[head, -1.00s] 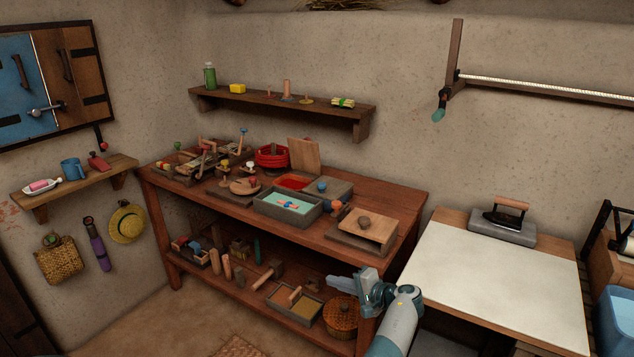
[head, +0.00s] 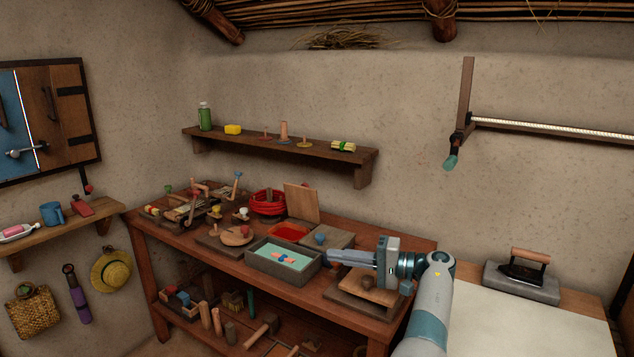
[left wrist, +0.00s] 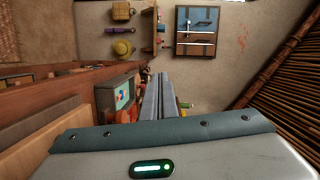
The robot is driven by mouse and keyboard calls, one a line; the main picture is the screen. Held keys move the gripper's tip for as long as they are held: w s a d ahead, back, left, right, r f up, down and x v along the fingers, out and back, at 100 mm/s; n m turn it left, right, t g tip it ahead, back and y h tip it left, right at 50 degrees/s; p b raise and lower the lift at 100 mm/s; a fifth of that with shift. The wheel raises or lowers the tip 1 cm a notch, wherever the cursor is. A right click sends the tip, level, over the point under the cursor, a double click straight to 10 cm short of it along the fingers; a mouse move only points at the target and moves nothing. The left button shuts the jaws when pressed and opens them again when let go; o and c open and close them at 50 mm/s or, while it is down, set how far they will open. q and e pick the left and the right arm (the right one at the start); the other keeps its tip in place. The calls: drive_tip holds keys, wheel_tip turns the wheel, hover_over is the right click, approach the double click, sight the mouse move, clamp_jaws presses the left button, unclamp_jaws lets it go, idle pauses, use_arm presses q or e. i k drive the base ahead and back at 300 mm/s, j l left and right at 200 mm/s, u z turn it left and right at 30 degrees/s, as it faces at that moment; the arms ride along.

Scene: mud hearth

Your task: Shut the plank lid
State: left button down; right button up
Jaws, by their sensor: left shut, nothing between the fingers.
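The plank lid (head: 301,203) is a light wooden board standing up, tilted slightly back, at the rear of a low box with a red inside (head: 288,232). The box is open on the workbench. My left gripper (head: 328,257) is shut and empty. It points left over the right part of the bench, in front of and to the right of the lid, apart from it. In the left wrist view its closed fingers (left wrist: 157,97) reach forward; I cannot clearly make out the lid there. My right gripper is not in view.
A grey tray with a teal inside (head: 285,260) lies just left of the fingertips. A grey slab with a blue knob (head: 320,239) sits beside the red box. A wooden block (head: 370,290) lies below my gripper. A wall shelf (head: 280,144) hangs above the bench.

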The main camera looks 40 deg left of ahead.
sight(302, 202)
drive_tip(key=i+j, duration=1.3)
drive_tip(key=i, duration=0.1)
